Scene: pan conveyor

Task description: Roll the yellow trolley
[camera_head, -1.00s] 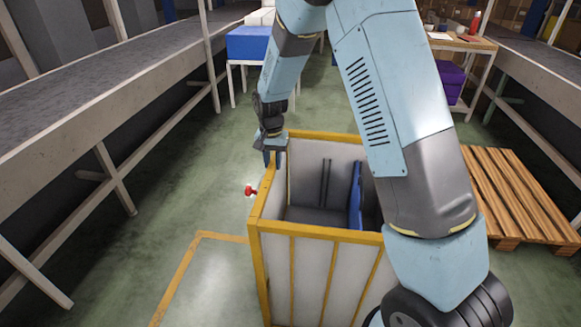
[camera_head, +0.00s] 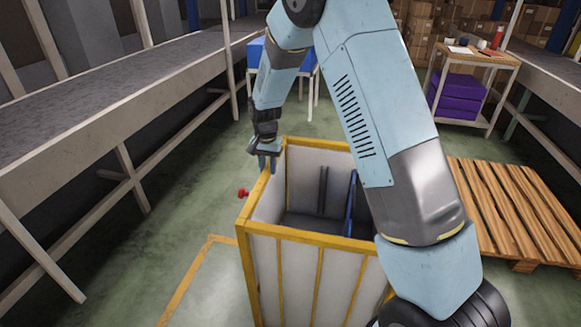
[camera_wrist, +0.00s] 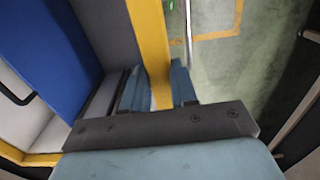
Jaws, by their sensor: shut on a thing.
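The yellow trolley (camera_head: 309,236) stands in front of me, a box with white panels and a yellow frame, open at the top. A blue panel (camera_head: 351,208) and dark bars stand inside it. My gripper (camera_head: 267,168) is at the trolley's left rim near its far left corner. In the wrist view my gripper (camera_wrist: 158,88) has one finger on each side of the yellow rim (camera_wrist: 150,40), shut on it. The blue panel also shows at left in the wrist view (camera_wrist: 40,55). My arm hides the trolley's right side.
A conveyor (camera_head: 110,105) runs along the left, its legs near the floor lane. A wooden pallet (camera_head: 510,210) lies at the right. A table with purple bins (camera_head: 458,98) and a blue-topped table stand behind.

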